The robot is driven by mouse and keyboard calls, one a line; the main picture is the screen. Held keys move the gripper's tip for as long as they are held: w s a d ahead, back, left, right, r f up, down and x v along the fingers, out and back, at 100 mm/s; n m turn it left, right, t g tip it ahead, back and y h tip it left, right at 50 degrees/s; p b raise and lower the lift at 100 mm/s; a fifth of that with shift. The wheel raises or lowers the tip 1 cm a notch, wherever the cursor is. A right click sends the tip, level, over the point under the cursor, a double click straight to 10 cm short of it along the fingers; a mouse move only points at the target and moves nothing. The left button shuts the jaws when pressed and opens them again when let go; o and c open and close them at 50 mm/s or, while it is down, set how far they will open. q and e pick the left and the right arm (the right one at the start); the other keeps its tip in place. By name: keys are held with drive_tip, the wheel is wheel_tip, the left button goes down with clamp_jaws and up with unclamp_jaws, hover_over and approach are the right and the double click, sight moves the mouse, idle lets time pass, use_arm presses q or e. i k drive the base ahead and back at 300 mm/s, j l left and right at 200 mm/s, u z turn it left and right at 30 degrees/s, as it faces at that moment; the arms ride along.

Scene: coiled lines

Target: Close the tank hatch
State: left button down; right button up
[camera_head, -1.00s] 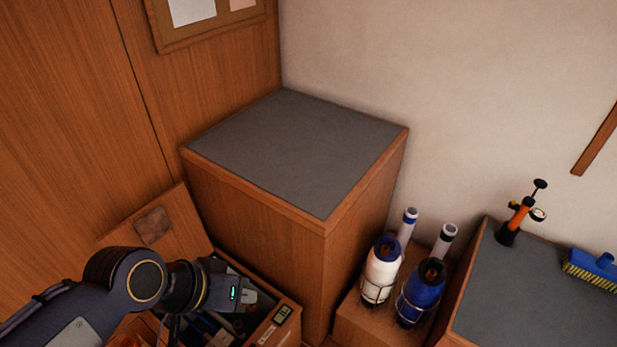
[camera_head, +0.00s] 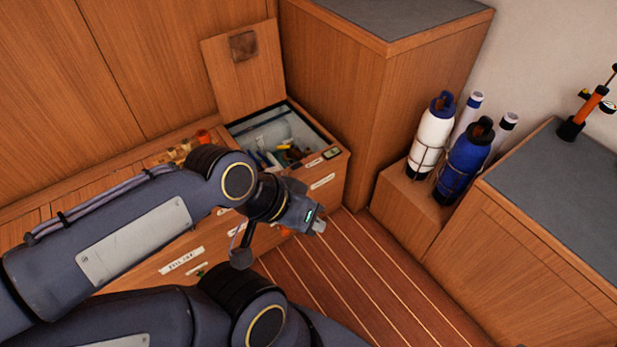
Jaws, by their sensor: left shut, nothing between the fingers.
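A wooden lid (camera_head: 246,72) with a dark square patch stands raised behind an open compartment (camera_head: 338,152) in the low bench; it looks like the tank hatch. The lid leans against the wood panelling. Several small items lie inside the compartment, some in white, yellow and dark colours. My left gripper (camera_head: 319,226) is shut and empty. In the picture it sits below the compartment, over the striped floor, apart from the lid. My left arm covers part of the bench front. My right gripper is not in view.
A tall wooden cabinet (camera_head: 345,85) stands right of the compartment. A white bottle (camera_head: 433,140) and a blue bottle (camera_head: 464,165) stand in wire holders on a low box. A grey-topped counter (camera_head: 560,195) is at right. The striped floor (camera_head: 350,285) is clear.

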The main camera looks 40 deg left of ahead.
sight(244, 67)
drive_tip(key=u, duration=0.5)
drive_tip(key=j+u, duration=0.15)
drive_tip(key=u, duration=0.85)
drive_tip(key=j+u, duration=0.1)
drive_tip(key=u, duration=0.85)
drive_tip(key=i+l+u, duration=0.6)
drive_tip(key=i, duration=0.25)
drive_tip(key=j, duration=0.1)
